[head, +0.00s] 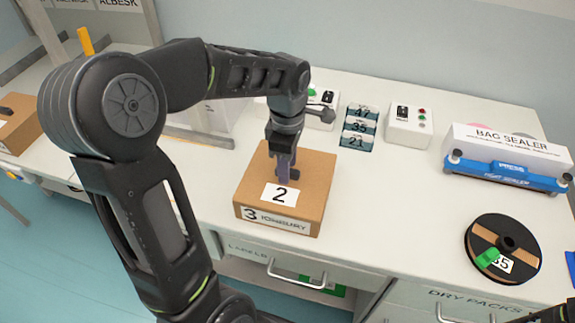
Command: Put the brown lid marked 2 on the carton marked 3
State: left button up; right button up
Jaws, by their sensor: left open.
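The carton marked 3 (325,214) stands on the white worktop in the middle of the head view. The brown lid marked 2 (312,170) lies on top of it, its 2 label facing up and looking level with the carton's edges. My left gripper (284,180) is open and points down at the middle of the lid, its fingers at a dark handle-like part there. The fingers hide much of that part, and I cannot tell whether they touch it. Only a dark piece of my right arm shows in the bottom right corner.
A bag sealer (510,155) stands at the right, with a black reel marked 35 (503,248) in front of it. A white control box (409,125) and numbered cards (359,128) are behind the carton. The worktop right of the carton is clear. Another brown box (18,125) is far left.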

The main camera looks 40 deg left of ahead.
pick_arm(q)
notch_tip(320, 180, up, 7)
jog(key=shift+r, duration=0.2)
dwell(1.0)
